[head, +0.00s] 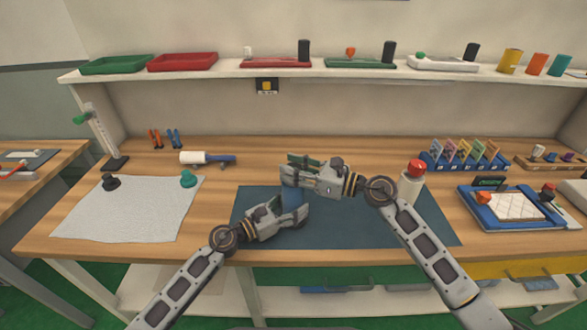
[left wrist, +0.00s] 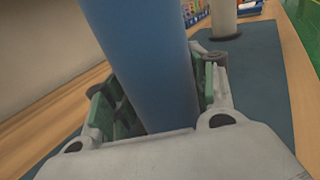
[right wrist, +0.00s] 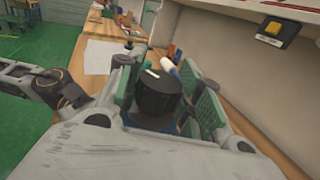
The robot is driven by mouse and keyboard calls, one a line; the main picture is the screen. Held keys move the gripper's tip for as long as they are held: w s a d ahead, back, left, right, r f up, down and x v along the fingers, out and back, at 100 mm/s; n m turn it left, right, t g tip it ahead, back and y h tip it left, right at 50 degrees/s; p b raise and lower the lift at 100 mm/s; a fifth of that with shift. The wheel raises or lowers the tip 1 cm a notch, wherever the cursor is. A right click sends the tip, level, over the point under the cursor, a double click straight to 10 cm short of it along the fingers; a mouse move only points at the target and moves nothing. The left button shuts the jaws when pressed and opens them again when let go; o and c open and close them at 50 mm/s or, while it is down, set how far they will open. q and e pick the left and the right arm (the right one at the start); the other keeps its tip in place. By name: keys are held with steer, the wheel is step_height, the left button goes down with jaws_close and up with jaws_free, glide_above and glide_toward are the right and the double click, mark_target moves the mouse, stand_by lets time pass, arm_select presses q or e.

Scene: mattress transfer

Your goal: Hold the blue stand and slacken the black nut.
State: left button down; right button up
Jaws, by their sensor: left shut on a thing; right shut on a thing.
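The blue stand (left wrist: 150,65) is an upright blue cylinder on the dark blue mat. In the head view only a strip of the stand (head: 291,197) shows between my grippers. My left gripper (head: 280,207) is shut around its lower part, with green pads at its sides in the left wrist view. The black nut (right wrist: 157,95) is a ribbed black knob on top of the stand, seen in the right wrist view. My right gripper (head: 292,170) is shut on the nut from the right, with a green pad on each side. The nut is mostly hidden in the head view.
The dark blue mat (head: 385,225) is bare around the stand. A white cylinder with a red top (head: 412,185) stands behind my right forearm. A white cloth (head: 130,215) with small knobs lies left. A white-and-blue tool (head: 205,158) lies behind. A shelf (head: 225,72) spans the back.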

arm_select(q)
steer(key=shift+r, duration=0.2)
arm_select(e)
steer(key=shift+w+d+n+g+y, duration=0.1)
steer(key=shift+w+n+g+y, duration=0.1)
steer(key=shift+n+g+y, duration=0.5)
steer(key=shift+n+g, duration=0.75)
steer(key=shift+g, duration=0.65)
steer(key=shift+n+g, duration=0.75)
steer(key=shift+g, duration=0.65)
arm_select(q)
steer(key=shift+s+d, duration=0.1)
arm_select(e)
steer(key=shift+n+g+h, duration=0.4)
steer(key=shift+n+g, duration=1.7)
steer(key=shift+g, duration=1)
steer(key=shift+n+g, duration=0.4)
steer(key=shift+g, duration=0.2)
steer(key=o, duration=1)
steer(key=shift+s, duration=0.1)
steer(key=shift+o, duration=0.2)
steer(key=shift+r, duration=0.15)
steer(key=shift+r, duration=4.85)
